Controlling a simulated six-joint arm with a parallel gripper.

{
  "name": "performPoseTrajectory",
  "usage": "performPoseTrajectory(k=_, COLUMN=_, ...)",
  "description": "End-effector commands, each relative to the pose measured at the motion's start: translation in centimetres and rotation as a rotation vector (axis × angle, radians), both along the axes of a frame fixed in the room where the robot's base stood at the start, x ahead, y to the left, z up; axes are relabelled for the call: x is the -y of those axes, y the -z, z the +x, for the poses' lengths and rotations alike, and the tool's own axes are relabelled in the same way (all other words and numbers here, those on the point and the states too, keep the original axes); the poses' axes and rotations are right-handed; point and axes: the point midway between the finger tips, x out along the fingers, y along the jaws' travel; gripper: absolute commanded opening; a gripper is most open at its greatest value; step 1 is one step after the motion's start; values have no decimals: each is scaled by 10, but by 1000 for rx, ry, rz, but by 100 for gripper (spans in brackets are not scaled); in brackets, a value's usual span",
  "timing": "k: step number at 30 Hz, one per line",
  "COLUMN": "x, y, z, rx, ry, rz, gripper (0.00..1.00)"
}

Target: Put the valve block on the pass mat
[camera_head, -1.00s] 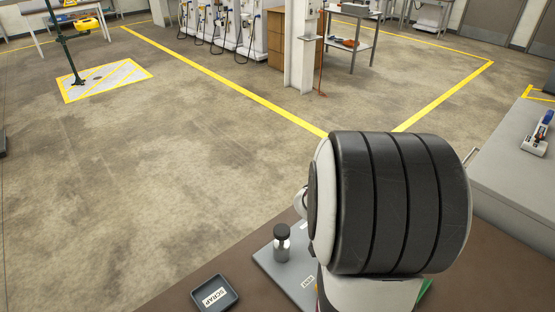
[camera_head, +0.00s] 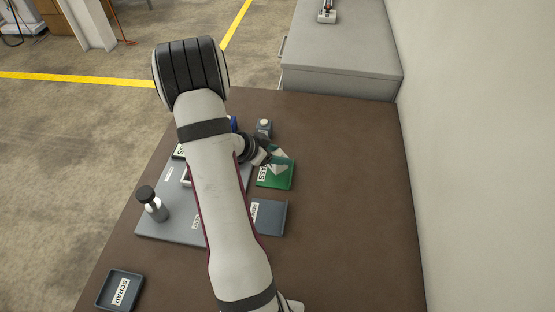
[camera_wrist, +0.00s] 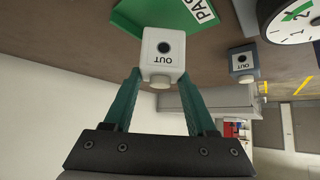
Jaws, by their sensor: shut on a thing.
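The white valve block (camera_wrist: 164,48), marked OUT with a dark round port, is between the teal fingers of my gripper (camera_wrist: 160,75) in the wrist view. My gripper (camera_head: 274,160) is shut on it and is at the green pass mat (camera_head: 284,183) in the head view. The block (camera_head: 280,169) overlaps the mat's far part there. The mat (camera_wrist: 150,14) also shows behind the block in the wrist view. I cannot tell whether the block touches the mat.
A blue-grey block (camera_head: 264,128) marked OUT stands just beyond the mat. A blue-grey tray (camera_head: 270,218) lies nearer. The bench's right side is clear.

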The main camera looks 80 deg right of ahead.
Motion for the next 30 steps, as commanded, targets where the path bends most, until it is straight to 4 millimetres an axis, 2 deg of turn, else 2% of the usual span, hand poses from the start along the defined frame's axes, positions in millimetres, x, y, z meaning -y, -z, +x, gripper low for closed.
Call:
performPoseTrajectory(k=1, x=-1, y=12, z=0, rx=-2, ry=-1, rz=5, gripper=0)
performPoseTrajectory(k=4, x=0, y=25, z=0, rx=-1, ry=0, rz=3, gripper=0)
performPoseTrajectory(k=14, x=0, y=29, z=0, rx=0, ry=-1, rz=1, gripper=0)
performPoseTrajectory(k=15, x=0, y=29, z=0, rx=0, ry=-1, rz=1, gripper=60)
performPoseTrajectory(k=18, x=0, y=29, z=0, rx=0, ry=-1, rz=1, gripper=78)
performPoseTrajectory(k=20, x=0, y=29, z=0, rx=0, ry=-1, rz=1, gripper=87)
performPoseTrajectory(k=30, x=-2, y=23, z=2, rx=1, ry=0, rz=-1, gripper=87)
